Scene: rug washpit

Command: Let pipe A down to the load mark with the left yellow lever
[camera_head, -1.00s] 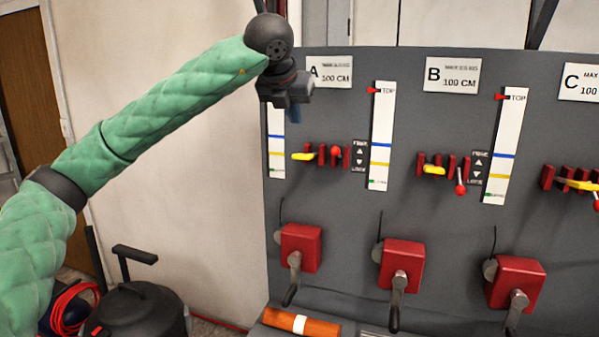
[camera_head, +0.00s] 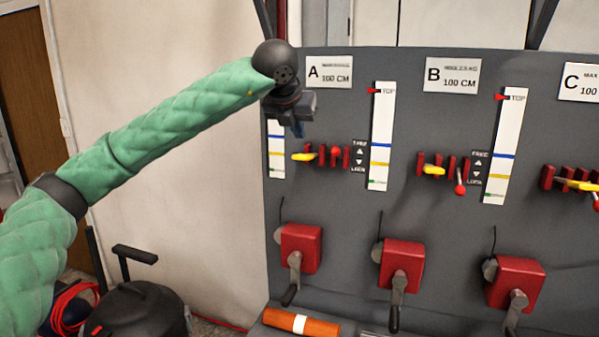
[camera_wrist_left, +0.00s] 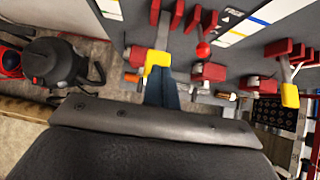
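The left yellow lever (camera_head: 303,156) sticks out level from a red slotted bracket under the A sign (camera_head: 329,72). A red-ball lever (camera_head: 336,150) stands right of it. Right of these, a white scale (camera_head: 380,140) has a red pointer (camera_head: 373,91) at TOP, with blue, yellow and green marks below; its small print is unreadable. Pipe A is not visible. My left gripper (camera_head: 298,130) is just above the yellow lever. In the left wrist view its blue fingers (camera_wrist_left: 161,92) look together, close to the yellow lever (camera_wrist_left: 157,59); contact cannot be told. My right gripper is out of view.
The grey panel carries similar lever sets under B (camera_head: 450,75) and C (camera_head: 579,82). Red crank boxes (camera_head: 301,247) with handles project below. An orange roll (camera_head: 300,322) lies at the panel's foot. A black drum-shaped vacuum (camera_head: 138,315) stands at lower left.

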